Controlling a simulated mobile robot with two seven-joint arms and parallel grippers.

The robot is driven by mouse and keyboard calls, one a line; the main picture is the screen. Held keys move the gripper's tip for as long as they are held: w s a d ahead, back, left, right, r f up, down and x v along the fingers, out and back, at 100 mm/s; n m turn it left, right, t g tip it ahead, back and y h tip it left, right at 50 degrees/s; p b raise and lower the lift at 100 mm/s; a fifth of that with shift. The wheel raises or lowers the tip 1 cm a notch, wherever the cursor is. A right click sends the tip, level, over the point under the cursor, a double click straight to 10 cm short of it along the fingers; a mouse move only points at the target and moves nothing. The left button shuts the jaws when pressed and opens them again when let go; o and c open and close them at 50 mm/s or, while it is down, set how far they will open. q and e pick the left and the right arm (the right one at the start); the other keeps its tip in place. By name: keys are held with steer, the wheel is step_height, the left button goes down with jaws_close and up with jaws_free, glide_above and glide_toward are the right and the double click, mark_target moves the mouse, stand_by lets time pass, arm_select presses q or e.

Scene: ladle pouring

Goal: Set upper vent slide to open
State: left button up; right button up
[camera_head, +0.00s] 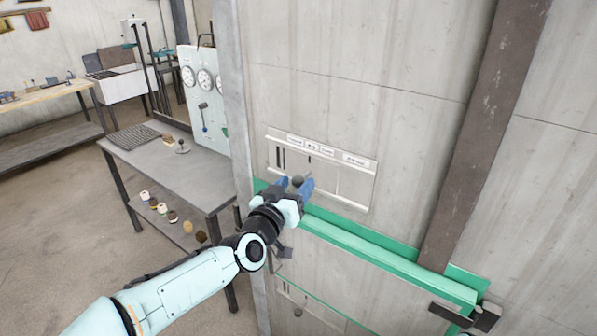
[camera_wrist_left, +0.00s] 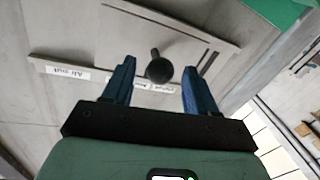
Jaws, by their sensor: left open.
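The upper vent slide is a pale panel (camera_head: 352,189) on the grey wall, with dark slots at its left and small labels along its top edge. Its round dark knob (camera_head: 298,181) stands out from the panel; in the left wrist view the knob (camera_wrist_left: 159,70) shows on a short stem. My left gripper (camera_head: 295,186) is open, with its blue fingers on either side of the knob. In the left wrist view a gap shows between the knob and each finger (camera_wrist_left: 157,80). The label words are too small to read surely.
A green rail (camera_head: 390,257) runs along the wall just below the panel. A lower panel with another knob (camera_head: 298,312) is partly behind my arm. A grey table (camera_head: 180,177) stands left, with a gauge board (camera_head: 204,100) behind. A rusty post (camera_head: 490,120) rises at right.

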mark_target(323, 177)
arm_select(q)
steer(key=shift+p+x, duration=0.35)
steer(key=shift+x, duration=0.9)
arm_select(e)
steer(key=shift+w+r, duration=0.4)
steer(key=shift+r, duration=0.25)
arm_select(q)
jaws_close()
steer(key=shift+s+d, duration=0.65)
steer(key=shift+d, duration=0.3)
steer(key=shift+s+d, duration=0.7)
steer(key=shift+d, duration=0.2)
arm_select(e)
steer(key=shift+w+r, duration=0.2)
steer(key=shift+r, duration=0.05)
arm_select(q)
jaws_free()
